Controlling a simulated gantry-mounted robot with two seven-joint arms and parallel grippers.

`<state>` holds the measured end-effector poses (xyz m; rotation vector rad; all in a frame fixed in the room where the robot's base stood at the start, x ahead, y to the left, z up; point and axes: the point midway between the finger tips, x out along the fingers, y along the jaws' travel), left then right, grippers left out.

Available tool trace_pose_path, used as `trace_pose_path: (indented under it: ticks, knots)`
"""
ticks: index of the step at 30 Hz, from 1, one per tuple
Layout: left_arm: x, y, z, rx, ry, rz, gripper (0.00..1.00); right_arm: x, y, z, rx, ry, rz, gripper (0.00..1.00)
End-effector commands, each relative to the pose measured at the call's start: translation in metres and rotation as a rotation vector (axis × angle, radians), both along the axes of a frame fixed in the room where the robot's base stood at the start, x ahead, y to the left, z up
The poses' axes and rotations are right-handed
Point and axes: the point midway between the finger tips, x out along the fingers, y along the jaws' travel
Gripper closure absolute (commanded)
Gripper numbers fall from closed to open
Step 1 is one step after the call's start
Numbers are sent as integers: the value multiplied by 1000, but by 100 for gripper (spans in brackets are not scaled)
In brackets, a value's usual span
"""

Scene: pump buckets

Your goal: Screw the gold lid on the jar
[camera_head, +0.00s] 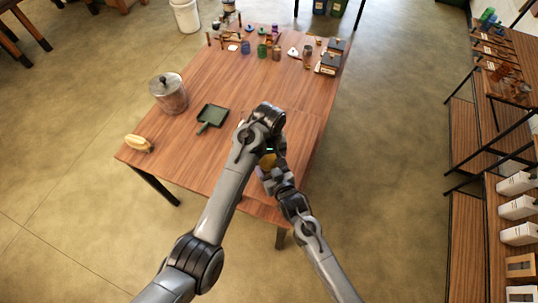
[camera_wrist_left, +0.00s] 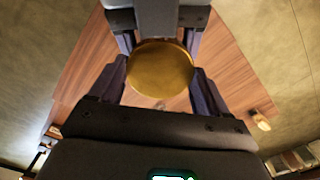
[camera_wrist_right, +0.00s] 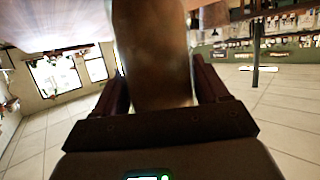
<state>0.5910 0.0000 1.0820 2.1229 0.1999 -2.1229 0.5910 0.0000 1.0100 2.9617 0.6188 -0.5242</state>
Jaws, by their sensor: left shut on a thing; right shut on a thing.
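The gold lid (camera_wrist_left: 160,68) is a round disc seen face-on between the fingers of my left gripper (camera_head: 268,155), which is shut on it. The lid also shows as a small gold patch in the head view (camera_head: 267,162). My right gripper (camera_head: 271,178) is shut on the jar (camera_wrist_right: 152,55), a brownish glass body filling the space between its fingers. In the left wrist view the right gripper's fingers reach in around the lid from the opposite side. The lid hides the jar's rim, so I cannot tell how the threads sit. Both grippers are over the table's near end.
The wooden table (camera_head: 170,135) carries a lidded metal pot (camera_head: 168,92), a green dustpan (camera_head: 211,117) and a yellow object (camera_head: 139,143) at the left corner. Several jars and bottles stand at the far end. Wooden shelves (camera_head: 490,205) stand apart at the right.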

Motion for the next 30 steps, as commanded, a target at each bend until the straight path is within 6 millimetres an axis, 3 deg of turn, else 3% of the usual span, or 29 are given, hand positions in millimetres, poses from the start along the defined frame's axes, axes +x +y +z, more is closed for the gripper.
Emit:
trace_pose_path:
  ticks: [6,15,16,20,30]
  knots:
    - [0,0,0,0,1,-315,60,0,0,0,0,0,0,100]
    - [0,0,0,0,1,-342,60,0,0,0,0,0,-1,100]
    - [0,0,0,0,1,-341,20,0,0,0,0,0,-1,100]
    - [0,0,0,0,0,-340,0,0,0,0,0,0,-1,100]
    - [0,-1,7,-1,-1,-339,0,0,0,0,0,0,0,100]
